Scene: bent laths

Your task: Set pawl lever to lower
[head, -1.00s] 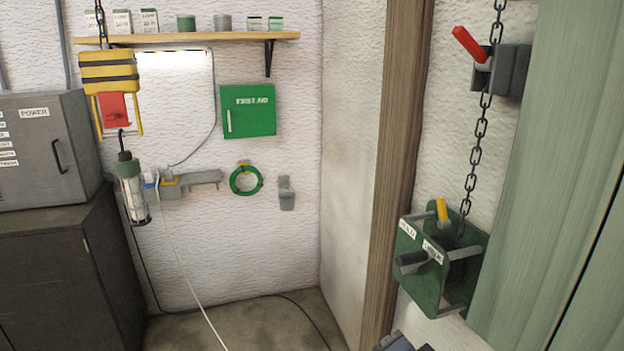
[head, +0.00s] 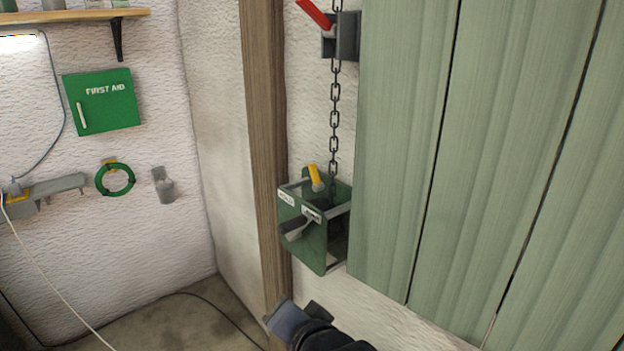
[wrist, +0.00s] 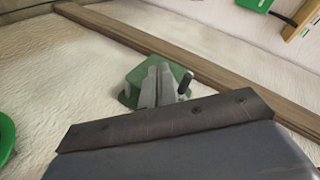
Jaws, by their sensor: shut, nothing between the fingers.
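The pawl lever (head: 314,176) has a yellow grip and stands up at the top of a green winch box (head: 304,245) on the wall, tilted slightly left. Two small white labels (head: 311,214) sit on the box's front edge, too small to read surely; I cannot tell which one the lever points to. A crank with a black handle (head: 297,226) sticks out of the front. My gripper, low in the head view, is partly out of frame. In the wrist view my gripper (wrist: 158,68) has its fingers together and empty, in front of the green box, hiding part of it.
A chain (head: 334,130) runs from the box up to a grey bracket with a red lever (head: 314,13). A wooden post (head: 265,130) stands just left of the box, green panels (head: 410,120) just right. Open floor (head: 190,325) lies lower left.

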